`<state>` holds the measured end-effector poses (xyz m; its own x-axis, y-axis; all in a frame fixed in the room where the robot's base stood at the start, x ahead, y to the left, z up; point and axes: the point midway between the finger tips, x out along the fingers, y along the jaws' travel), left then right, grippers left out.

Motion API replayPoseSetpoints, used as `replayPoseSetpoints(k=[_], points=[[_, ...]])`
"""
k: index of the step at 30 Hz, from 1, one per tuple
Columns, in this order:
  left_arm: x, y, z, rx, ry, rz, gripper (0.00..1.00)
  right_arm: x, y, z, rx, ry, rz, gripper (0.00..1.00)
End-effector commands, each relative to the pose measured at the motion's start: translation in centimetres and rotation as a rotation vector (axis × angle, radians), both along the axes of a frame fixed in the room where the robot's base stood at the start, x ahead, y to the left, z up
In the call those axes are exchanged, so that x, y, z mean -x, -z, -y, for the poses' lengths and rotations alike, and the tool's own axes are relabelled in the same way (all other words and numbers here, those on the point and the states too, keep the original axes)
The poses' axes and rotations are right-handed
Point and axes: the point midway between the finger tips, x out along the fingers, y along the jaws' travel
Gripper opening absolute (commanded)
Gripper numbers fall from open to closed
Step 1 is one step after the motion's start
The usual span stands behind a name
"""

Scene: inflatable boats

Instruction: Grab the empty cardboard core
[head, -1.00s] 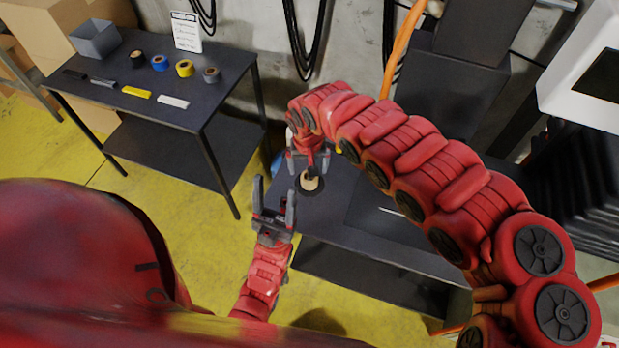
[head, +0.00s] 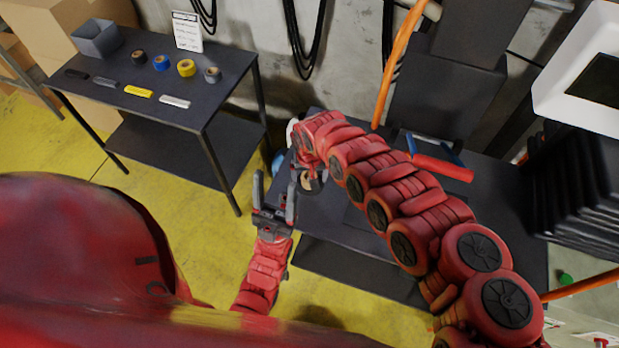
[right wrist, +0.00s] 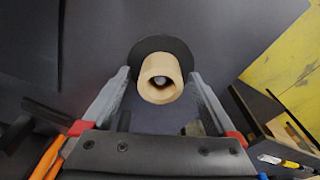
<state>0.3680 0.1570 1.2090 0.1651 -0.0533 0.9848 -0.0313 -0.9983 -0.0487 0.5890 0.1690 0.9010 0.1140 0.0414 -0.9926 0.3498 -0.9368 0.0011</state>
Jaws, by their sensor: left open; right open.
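The cardboard core (head: 307,181) is a short tan tube at the left end of the dark worktable (head: 325,212), partly hidden by my right arm. In the right wrist view the core (right wrist: 160,90) stands end-on to the camera on a round black disc (right wrist: 150,48), its hole visible. My right gripper (right wrist: 160,77) is open, one finger on each side of the core; I cannot tell if either touches it. In the head view the right gripper is mostly hidden behind its arm. My left gripper (head: 274,190) is open and empty, left of the worktable.
A second dark table (head: 130,110) at the left holds tape rolls (head: 186,68), flat bars (head: 138,91) and a grey bin (head: 97,40). A red tool with blue parts (head: 443,168) lies on the worktable. An orange hose (head: 398,60) hangs behind. Yellow floor is clear between the tables.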

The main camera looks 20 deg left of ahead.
Motion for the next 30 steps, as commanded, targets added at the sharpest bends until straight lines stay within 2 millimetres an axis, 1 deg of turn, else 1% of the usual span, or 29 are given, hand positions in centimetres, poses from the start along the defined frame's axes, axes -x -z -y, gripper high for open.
replayPoseSetpoints(k=[2,5,9,14,15,17,25,30], points=[[0.0,0.01,0.0,0.0,0.0,0.0,0.62,0.0,-0.01,-0.01,0.0,0.0,0.0,0.93],[0.0,0.01,0.0,0.0,0.0,0.0,0.62,0.0,-0.03,-0.02,0.0,0.0,0.0,0.77],[0.0,0.01,0.0,0.0,0.0,0.0,0.62,0.01,-0.04,-0.03,-0.001,0.0,0.0,0.51],[0.0,0.01,0.0,0.0,0.0,0.0,0.62,0.0,-0.05,-0.04,-0.001,0.0,0.0,0.23],[0.0,0.01,0.0,0.0,0.0,0.0,0.62,0.0,-0.05,-0.03,-0.001,0.0,0.0,0.15],[0.0,0.01,0.0,0.0,0.0,0.0,0.62,0.0,-0.05,-0.04,-0.001,0.0,0.0,0.06],[0.0,0.02,0.0,0.0,0.0,0.0,0.62,-0.05,-0.14,-0.06,-0.001,0.0,0.001,0.05],[0.0,0.11,0.0,0.0,0.0,0.0,0.62,-0.47,-0.88,-0.17,-0.002,0.001,0.001,0.05]])
